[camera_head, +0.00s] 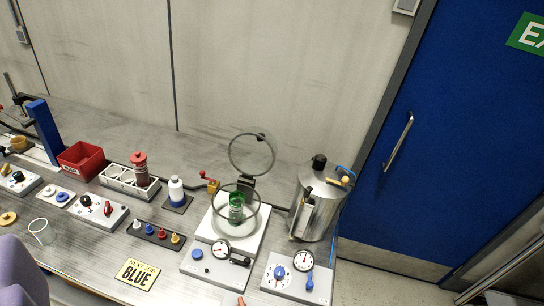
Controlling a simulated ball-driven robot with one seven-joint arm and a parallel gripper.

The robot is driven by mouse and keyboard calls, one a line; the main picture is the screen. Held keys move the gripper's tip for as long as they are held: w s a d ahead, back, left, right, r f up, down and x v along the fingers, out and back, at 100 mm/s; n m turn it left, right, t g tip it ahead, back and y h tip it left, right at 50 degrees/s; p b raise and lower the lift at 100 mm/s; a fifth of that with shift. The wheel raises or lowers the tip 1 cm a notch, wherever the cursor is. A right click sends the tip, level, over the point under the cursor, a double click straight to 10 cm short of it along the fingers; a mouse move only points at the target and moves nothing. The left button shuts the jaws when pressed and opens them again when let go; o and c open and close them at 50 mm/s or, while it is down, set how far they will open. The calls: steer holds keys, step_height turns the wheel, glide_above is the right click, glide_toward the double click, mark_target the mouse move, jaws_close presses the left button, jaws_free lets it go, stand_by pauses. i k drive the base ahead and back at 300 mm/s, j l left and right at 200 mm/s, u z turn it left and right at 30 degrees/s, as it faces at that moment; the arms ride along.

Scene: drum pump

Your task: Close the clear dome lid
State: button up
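The clear dome lid (252,154) stands raised and open, tilted back behind a round clear chamber (222,213). It has a dark rim and a small dark knob near its top. A dark hinge (246,183) joins it to the white base (257,240). A green object (236,206) stands inside the chamber. My gripper is not visible in this view, and nothing is seen touching the lid.
A metal tank (318,205) stands close on the right. A gauge box (216,262) and a second gauge box (297,278) sit in front. A blue door (450,130) is at right.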

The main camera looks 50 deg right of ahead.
mark_target(261, 137)
steer(key=k+l+u, duration=0.1)
steer(key=l, duration=0.3)
steer(key=k+l+u, duration=0.15)
steer(key=l, duration=0.25)
steer(key=k+l+u, duration=0.1)
steer(key=l, duration=0.25)
steer(key=k+l+u, duration=0.1)
steer(key=k+l, duration=0.2)
steer(key=l+u, duration=0.25)
steer(key=l, duration=0.75)
steer(key=k+l+u, duration=0.1)
steer(key=l+u, duration=0.15)
steer(key=l, duration=0.8)
steer(key=i+l+u, duration=0.1)
steer(key=l, duration=0.6)
steer(key=i+l, duration=0.1)
steer(key=l, duration=0.65)
steer(key=i+l+u, duration=0.15)
steer(key=l, duration=0.55)
